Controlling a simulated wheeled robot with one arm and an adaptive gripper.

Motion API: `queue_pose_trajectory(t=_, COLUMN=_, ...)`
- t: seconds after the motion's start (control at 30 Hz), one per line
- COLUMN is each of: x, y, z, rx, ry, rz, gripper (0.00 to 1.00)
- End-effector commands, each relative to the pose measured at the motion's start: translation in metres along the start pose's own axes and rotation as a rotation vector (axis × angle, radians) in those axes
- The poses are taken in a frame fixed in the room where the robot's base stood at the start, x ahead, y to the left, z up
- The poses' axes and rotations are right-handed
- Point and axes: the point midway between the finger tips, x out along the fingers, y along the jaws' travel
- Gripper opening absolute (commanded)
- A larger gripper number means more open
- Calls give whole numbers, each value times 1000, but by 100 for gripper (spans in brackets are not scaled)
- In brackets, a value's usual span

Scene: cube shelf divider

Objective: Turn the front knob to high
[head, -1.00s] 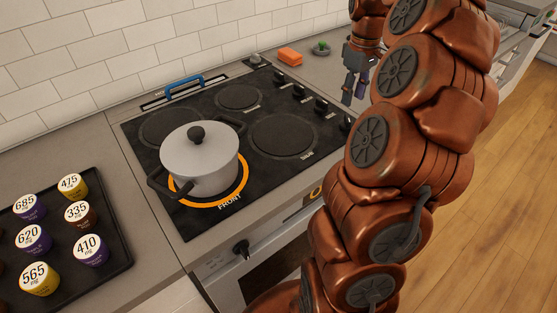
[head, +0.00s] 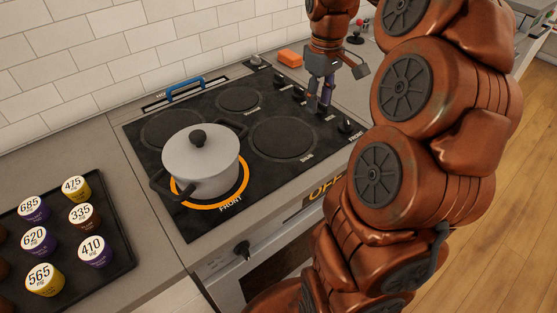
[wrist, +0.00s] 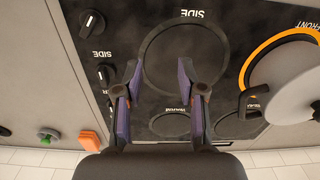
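The front knob (head: 345,126) is a black knob at the near right corner of the cooktop (head: 225,212), beside a small "FRONT" label, in the head view. My gripper (head: 319,104) hangs over the cooktop's right side, farther back than this knob and apart from it. In the wrist view my gripper (wrist: 160,76) is open and empty, its purple-sided fingers spread above the cooktop. That view shows a black knob (wrist: 92,23) at upper left and another (wrist: 105,72) beside the left finger, with a "SIDE" label between them.
A grey pot (head: 201,162) stands on the front burner, ringed in glowing orange. An orange "OFF" display (head: 326,190) is partly hidden by my arm. A tray (head: 120,250) of labelled cups stands at left.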

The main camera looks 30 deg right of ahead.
Motion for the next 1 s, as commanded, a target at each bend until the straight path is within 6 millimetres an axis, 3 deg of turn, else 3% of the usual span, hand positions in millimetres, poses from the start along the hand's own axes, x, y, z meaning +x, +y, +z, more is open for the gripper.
queue_pose_trajectory(t=0.57, x=-5, y=-93, z=14, rx=-33, ry=-28, rz=-10, gripper=40)
queue_pose_trajectory(t=1.0, x=-1, y=-156, z=44, rx=-24, ry=-58, rz=-11, gripper=40)
